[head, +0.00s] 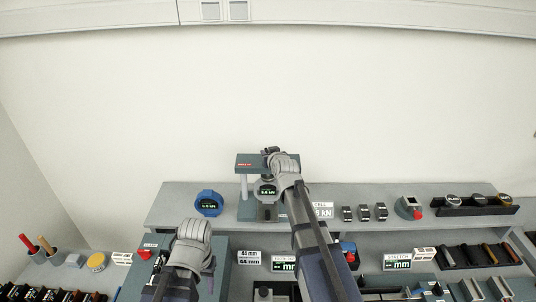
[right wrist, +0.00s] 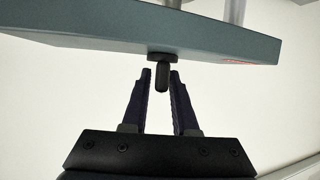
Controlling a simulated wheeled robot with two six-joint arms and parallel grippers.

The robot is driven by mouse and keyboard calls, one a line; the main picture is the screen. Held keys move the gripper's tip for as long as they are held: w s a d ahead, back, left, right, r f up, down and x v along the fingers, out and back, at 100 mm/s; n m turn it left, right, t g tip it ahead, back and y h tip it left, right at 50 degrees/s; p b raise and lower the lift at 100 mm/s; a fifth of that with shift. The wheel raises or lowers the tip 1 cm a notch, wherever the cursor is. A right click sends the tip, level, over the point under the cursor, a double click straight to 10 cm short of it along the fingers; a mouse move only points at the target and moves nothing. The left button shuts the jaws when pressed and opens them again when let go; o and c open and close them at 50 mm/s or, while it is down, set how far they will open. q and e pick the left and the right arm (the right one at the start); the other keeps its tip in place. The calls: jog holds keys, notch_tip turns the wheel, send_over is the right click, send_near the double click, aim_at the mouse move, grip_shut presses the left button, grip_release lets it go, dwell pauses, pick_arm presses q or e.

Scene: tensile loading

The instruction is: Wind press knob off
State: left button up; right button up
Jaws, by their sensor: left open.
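The press (head: 245,160) stands on the back shelf, with a teal top plate on grey columns. In the right wrist view its plate (right wrist: 190,38) fills the upper part. A small black knob (right wrist: 162,76) sticks out of the plate. My right gripper (right wrist: 161,74) is open, its fingertips on either side of the knob with a narrow gap showing on both sides. In the head view the right gripper (head: 270,152) is at the top plate and covers the knob. My left gripper (head: 196,262) is low at the left, over the teal block; its fingers are mostly hidden by its wrist.
A blue round gauge (head: 209,203) stands left of the press. A kN sign (head: 322,211), several small dark blocks (head: 364,213) and a dark tray (head: 478,205) stand to its right. Lower shelves hold displays and racks. The wall above the press is clear.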

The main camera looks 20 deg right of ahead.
grip_shut()
jog(key=shift+n+y, duration=0.4)
jog(key=shift+y, duration=0.1)
jog(key=n+g+y, duration=0.1)
jog(key=n+y, duration=0.2)
jog(key=n+g+y, duration=0.1)
jog(key=n+y, duration=0.2)
jog(key=shift+w+d+y, duration=0.15)
jog(key=shift+w+y, duration=0.05)
jog(key=shift+y, duration=0.1)
jog(key=n+g+y, duration=0.2)
jog(key=shift+n, duration=0.3)
jog(key=shift+s+n+g+y, duration=0.15)
jog(key=shift+n+g+y, duration=0.55)
jog(key=shift+g, duration=0.1)
jog(key=shift+s, duration=0.1)
jog(key=shift+o, duration=1.7)
grip_release()
